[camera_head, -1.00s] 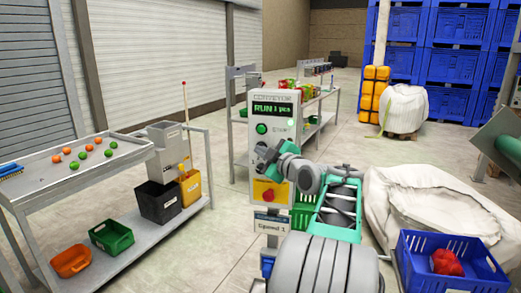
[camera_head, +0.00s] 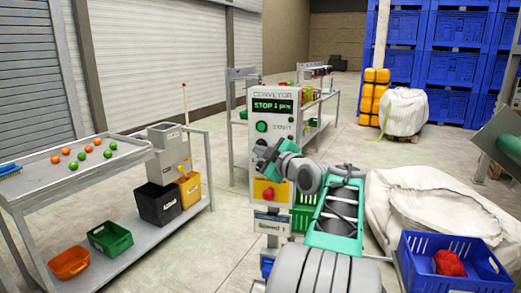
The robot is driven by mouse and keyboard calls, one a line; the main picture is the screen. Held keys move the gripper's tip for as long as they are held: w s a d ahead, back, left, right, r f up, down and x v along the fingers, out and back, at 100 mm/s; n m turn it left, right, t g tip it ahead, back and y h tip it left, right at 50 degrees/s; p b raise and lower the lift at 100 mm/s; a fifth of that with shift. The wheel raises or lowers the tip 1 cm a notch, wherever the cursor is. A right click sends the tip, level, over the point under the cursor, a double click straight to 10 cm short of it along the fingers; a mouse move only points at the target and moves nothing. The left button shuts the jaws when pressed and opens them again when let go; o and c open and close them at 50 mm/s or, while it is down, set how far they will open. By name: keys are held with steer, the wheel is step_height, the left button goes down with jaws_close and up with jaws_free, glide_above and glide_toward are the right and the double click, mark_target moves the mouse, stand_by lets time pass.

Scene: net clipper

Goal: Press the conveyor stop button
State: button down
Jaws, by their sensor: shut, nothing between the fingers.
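The conveyor control panel (camera_head: 289,98) is a grey upright box in the middle of the view. Its dark display (camera_head: 272,106) reads STOP with a "1" count in green. A round green button (camera_head: 262,127) sits below the display beside a START label. My gripper (camera_head: 260,156) is shut and empty, at the panel face below the green button. It covers the part of the panel where a stop button could be, so I see no such button. I cannot tell whether the fingertips touch the panel. A red mushroom button (camera_head: 268,194) on a yellow plate shows below my gripper.
A sorting table (camera_head: 75,168) with orange and green balls stands at the left, with bins on its lower shelf. A conveyor line (camera_head: 318,105) runs behind the panel. White sacks and a blue crate (camera_head: 447,271) are at the right. Floor between table and panel is clear.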

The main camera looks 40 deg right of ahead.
steer(key=s+a+b, duration=0.1)
steer(key=a+b, duration=0.1)
steer(key=b, duration=0.1)
steer(key=s+a+b, duration=0.1)
steer(key=a, duration=0.1)
steer(key=shift+s+a+b, duration=0.1)
steer(key=shift+s+b, duration=0.2)
steer(key=shift+s, duration=0.05)
stand_by(0.6)
